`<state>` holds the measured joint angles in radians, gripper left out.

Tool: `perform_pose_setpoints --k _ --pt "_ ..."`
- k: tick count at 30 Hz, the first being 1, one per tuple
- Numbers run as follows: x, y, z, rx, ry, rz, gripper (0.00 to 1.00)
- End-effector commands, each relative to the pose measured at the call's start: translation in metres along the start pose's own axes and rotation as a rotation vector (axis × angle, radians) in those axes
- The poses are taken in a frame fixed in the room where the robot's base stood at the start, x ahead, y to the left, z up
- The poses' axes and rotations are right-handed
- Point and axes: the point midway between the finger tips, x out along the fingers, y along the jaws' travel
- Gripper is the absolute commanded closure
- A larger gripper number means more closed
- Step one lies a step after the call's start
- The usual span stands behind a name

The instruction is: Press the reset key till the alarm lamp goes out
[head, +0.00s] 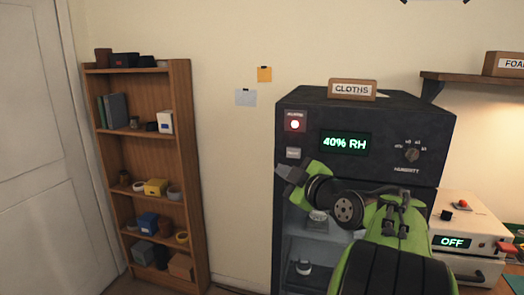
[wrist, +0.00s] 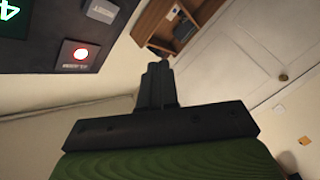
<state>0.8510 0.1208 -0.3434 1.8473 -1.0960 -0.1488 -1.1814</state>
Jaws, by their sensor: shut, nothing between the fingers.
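The alarm lamp (head: 295,124) glows red on the upper left of the dark cabinet's front. It also glows in the wrist view (wrist: 81,53). The pale grey reset key (head: 293,153) sits just below the lamp; it also shows at the top of the wrist view (wrist: 102,10). My gripper (head: 281,168) is shut and empty. In the head view it appears just below and left of the key. In the wrist view my fingertips (wrist: 158,68) point past the cabinet's edge, apart from the key.
The dark cabinet (head: 390,110) has a "40% RH" display (head: 345,143), a humidity knob (head: 412,155) and a CLOTHS box (head: 351,89) on top. A white unit (head: 470,222) reading OFF stands at right. A wooden bookshelf (head: 182,150) stands left, with open wall between.

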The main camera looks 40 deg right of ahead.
Motion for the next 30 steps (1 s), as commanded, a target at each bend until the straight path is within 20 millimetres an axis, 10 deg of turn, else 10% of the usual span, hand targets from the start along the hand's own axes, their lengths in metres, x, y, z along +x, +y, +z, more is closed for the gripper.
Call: perform_pose_setpoints --k 30 --pt "0.059 0.044 0.042 0.000 0.000 0.000 1.00"
